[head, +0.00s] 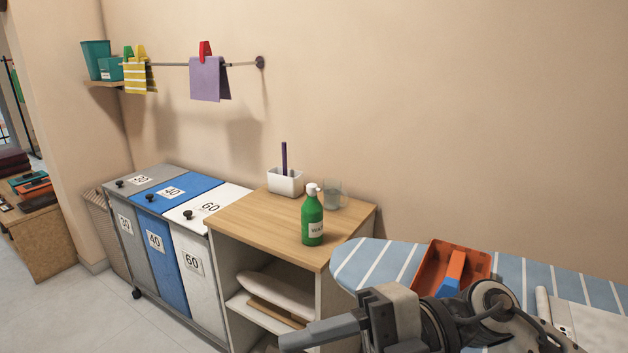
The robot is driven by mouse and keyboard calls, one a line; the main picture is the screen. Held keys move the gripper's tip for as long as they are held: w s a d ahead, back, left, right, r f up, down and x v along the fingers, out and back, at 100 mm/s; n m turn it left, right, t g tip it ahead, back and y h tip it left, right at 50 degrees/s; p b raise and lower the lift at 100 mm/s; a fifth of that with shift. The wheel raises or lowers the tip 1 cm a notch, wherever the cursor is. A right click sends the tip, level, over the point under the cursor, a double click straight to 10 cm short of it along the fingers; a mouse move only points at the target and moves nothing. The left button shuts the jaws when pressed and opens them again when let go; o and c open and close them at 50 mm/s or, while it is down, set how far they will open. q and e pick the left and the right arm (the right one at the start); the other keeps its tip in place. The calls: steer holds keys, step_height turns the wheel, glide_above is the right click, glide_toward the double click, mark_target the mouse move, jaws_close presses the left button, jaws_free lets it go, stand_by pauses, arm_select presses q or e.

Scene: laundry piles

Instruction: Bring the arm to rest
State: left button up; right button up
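My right gripper (298,339) is at the bottom of the head view. Its arm comes in from the lower right, and the fingers point left, in front of the wooden-topped cabinet (262,218). The fingers overlap from this side, so I cannot tell whether they are open or shut. Nothing shows at their tips. My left gripper is not in view.
Lidded bins (205,285) stand left.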

steer(key=w+d+f+m+t+h, duration=0.25)
steer(key=w+m+t, duration=0.25)
steer(key=m+t, duration=0.65)
steer(key=w+d+f+m+t+h, duration=0.2)
steer(key=w+d+f+m+t, duration=0.25)
steer(key=m+t, duration=0.75)
steer(key=s+d+f+m+g+h, duration=0.2)
steer(key=s+f+h, duration=0.1)
steer(key=f, duration=0.4)
steer(key=s+d+f+m+g+h, duration=0.2)
steer(key=s+f+m+g+h, duration=0.1)
steer(key=f, duration=0.5)
steer(key=s+d+f+m+g+h, duration=0.3)
steer(key=s+f, duration=0.1)
steer(key=f, duration=0.3)
steer(key=shift+s+f, duration=0.2)
steer(key=shift+s, duration=0.2)
